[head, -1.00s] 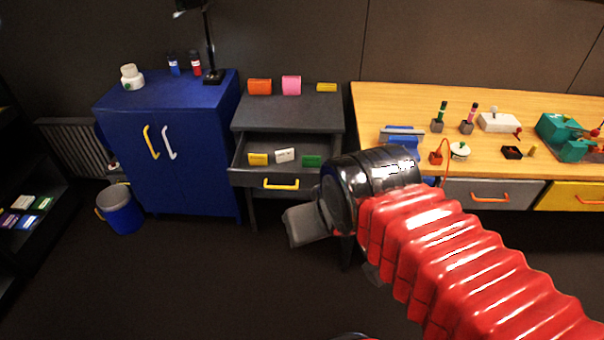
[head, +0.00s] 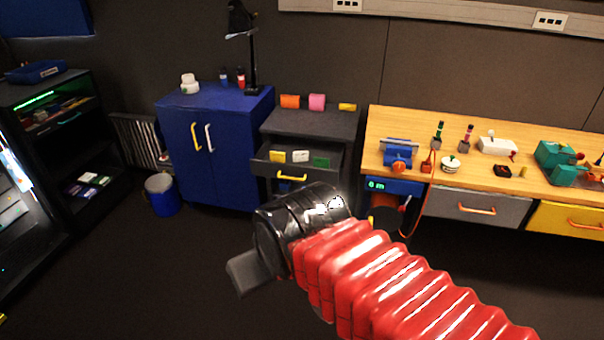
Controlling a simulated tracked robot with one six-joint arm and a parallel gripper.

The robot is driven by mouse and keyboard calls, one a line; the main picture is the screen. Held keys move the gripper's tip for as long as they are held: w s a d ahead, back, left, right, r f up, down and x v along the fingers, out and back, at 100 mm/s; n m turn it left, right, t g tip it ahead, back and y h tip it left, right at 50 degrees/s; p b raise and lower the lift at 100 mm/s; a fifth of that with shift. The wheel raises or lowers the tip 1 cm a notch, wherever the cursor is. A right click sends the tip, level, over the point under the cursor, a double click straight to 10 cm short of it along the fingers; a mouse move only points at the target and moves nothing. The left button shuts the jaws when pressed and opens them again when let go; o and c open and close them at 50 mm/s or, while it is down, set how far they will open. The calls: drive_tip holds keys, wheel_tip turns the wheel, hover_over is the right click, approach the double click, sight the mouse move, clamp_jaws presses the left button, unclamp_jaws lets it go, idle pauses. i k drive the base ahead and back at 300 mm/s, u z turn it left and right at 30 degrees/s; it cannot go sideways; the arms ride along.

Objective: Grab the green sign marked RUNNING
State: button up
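A small green sign (head: 321,162) stands in the open drawer of the dark grey cabinet, at the right end of a row with a white sign (head: 300,156) and a yellow sign (head: 277,156). Its lettering is too small to read. My gripper (head: 246,272) is at the end of my red-sleeved arm, over the dark floor in front of the drawer and lower in the picture. Only a grey block-like part of it shows beyond the black wrist, so its opening is hidden. The green sign is clear of it.
The open drawer has a yellow handle (head: 291,178). A blue cabinet (head: 225,165) and a bin (head: 163,195) stand to its left. A wooden workbench (head: 430,125) with tools stands to the right. A dark shelf (head: 50,150) holds small coloured signs. Floor between is clear.

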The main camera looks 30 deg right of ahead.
sight(323, 164)
drive_tip(key=u, duration=0.35)
drive_tip(key=i, duration=1.6)
drive_tip(key=z, duration=0.4)
drive_tip(key=i, duration=0.7)
drive_tip(key=z, duration=1)
drive_tip(key=i, duration=0.8)
drive_tip(key=z, duration=0.55)
